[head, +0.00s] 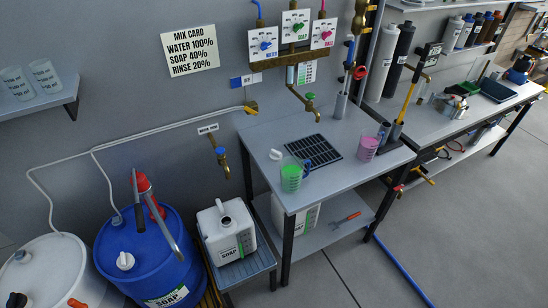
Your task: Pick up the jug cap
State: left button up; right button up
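A small white cap (275,154) lies on the grey workbench top (262,135), near its left side, behind and left of a cup of green liquid (291,178). It looks like the jug cap. The white jug (210,224) with a soap label stands lower down, on a small grey stand (248,272) left of the bench. Its neck (225,220) looks open, with no cap on it. Neither of my grippers shows in the head view.
A dark drain grate (316,148) and a cup of pink liquid (368,147) are right of the cap. A brass tap (308,98) hangs above the bench. A blue drum (150,250) with a pump and a white drum (45,270) stand at left.

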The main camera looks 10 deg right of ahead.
aim_at(275, 156)
jog(key=i+l, duration=0.15)
jog(key=i+l+u, duration=0.25)
jog(key=l, duration=0.15)
jog(key=l+u, duration=0.25)
jog(key=l, duration=0.15)
jog(key=i+l+u, duration=0.1)
jog(key=l+u, duration=0.2)
jog(key=l, duration=0.15)
